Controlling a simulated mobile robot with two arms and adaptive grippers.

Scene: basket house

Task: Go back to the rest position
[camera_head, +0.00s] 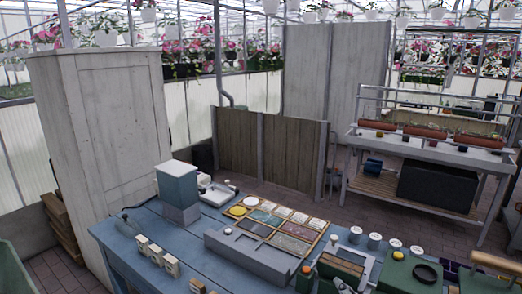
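Neither of my grippers shows in the head view, and no part of my arms is clear to see. Below me is a blue table (136,232) with many things on it. A blue and grey box-shaped device (178,187) stands at its back left. A tray of coloured compartments (290,228) lies in the middle, with a long grey block (250,257) in front of it. A green case (408,272) with a dark ring on it is at the right.
A tall pale cabinet (105,130) stands at the left. A wooden partition (270,148) is behind the table. A white bench (430,150) with reddish planters stands at the right. Brick floor (268,190) is open between the table and the partition.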

